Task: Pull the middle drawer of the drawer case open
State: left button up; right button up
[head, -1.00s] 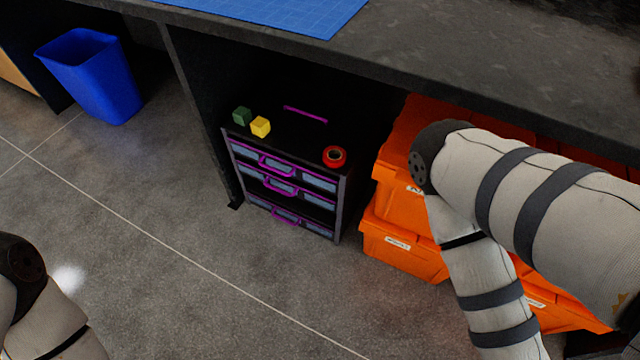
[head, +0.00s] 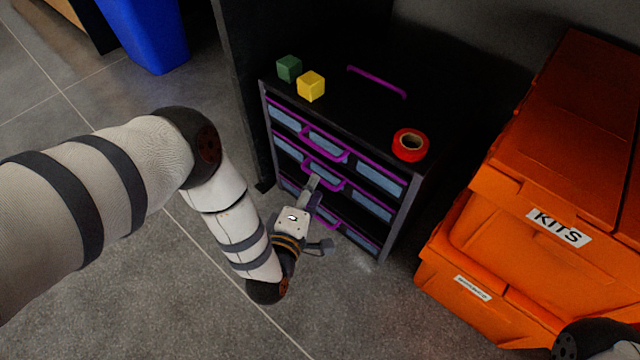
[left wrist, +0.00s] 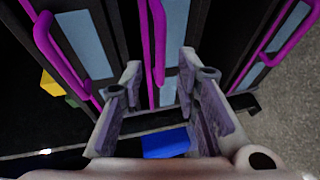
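The black drawer case (head: 345,115) has three drawers with purple handles and pale blue label panels. The middle drawer's purple handle (head: 322,178) is at the front centre, and the drawer looks closed. My left gripper (head: 314,184) is at that handle, its fingers pointing at the drawer front. In the left wrist view the case appears turned sideways. There the middle handle (left wrist: 158,40) stands between the two spread fingers of my left gripper (left wrist: 161,64), with a gap on each side. My right gripper is not in view.
A green cube (head: 289,68), a yellow cube (head: 311,86) and a red tape roll (head: 410,145) sit on the case. Orange bins (head: 540,190) stand at right. A blue bin (head: 145,30) is at upper left. The floor before the case is clear.

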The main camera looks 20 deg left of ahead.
pick_arm(q)
jog(key=w, duration=0.3)
jog(key=shift+w+a+f+b, duration=0.1)
jog(key=shift+w+f+b, duration=0.1)
jog(key=shift+f+b, duration=0.2)
jog(key=shift+r, duration=0.1)
jog(key=shift+c, duration=0.3)
grip_shut()
